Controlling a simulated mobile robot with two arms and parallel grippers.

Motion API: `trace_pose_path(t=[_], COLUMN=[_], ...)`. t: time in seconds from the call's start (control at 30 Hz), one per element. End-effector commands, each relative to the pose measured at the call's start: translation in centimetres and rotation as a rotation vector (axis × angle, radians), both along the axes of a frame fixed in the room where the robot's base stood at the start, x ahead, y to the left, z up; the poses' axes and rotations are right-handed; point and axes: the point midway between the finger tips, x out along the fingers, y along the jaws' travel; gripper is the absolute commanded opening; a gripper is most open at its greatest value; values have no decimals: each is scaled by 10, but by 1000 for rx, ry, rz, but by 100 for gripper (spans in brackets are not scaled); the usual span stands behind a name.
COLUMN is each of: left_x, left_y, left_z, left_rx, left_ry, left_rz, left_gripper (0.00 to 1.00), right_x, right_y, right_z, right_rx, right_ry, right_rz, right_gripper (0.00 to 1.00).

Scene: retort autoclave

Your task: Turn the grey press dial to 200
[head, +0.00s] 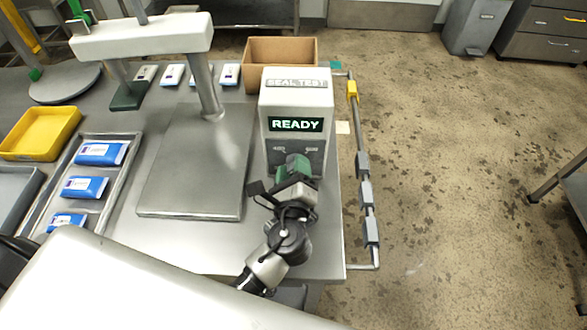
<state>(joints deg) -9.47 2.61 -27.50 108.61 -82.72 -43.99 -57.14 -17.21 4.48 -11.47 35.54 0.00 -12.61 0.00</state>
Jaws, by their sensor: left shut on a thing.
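The white SEAL TEST unit (297,95) stands at the right side of the steel table, with a lit display (296,124) that reads READY. Below the display is a dark dial panel (311,158) with small pale markings too small to read surely. My left gripper (292,168) is at this panel, shut on what seems to be the grey press dial. The gripper's green and grey body covers the dial, so its pointer and setting are hidden. My right gripper is not in view.
A press with a flat steel plate (190,180) stands left of the unit. Further left are a tray (128,150) of blue-and-white pouches and a yellow bin (40,134). A cardboard box (280,50) is behind. A rail (359,130) runs along the right edge; open floor lies beyond.

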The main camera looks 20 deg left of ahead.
Motion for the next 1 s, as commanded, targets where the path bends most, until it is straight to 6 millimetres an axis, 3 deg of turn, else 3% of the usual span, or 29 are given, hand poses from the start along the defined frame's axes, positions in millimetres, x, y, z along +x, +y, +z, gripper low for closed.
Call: trace_pose_path(t=[0.2, 0.23, 0.37, 0.73, 1.0], left_x=[-1, -1, 0, -6, -54], left_y=[0, 0, 0, -2, -15], left_z=[-1, -1, -1, -1, -5], left_rx=[-5, -5, -3, -3, -4], left_ry=[2, 2, 2, 1, 6], left_rz=[-1, -1, 0, -1, -1], left_gripper=[21, 49, 69, 70, 70], right_x=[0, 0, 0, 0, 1], right_y=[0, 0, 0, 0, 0], right_z=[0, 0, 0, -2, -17], right_rx=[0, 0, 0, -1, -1], right_ry=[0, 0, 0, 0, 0], right_rz=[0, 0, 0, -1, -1], right_gripper=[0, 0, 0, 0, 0])
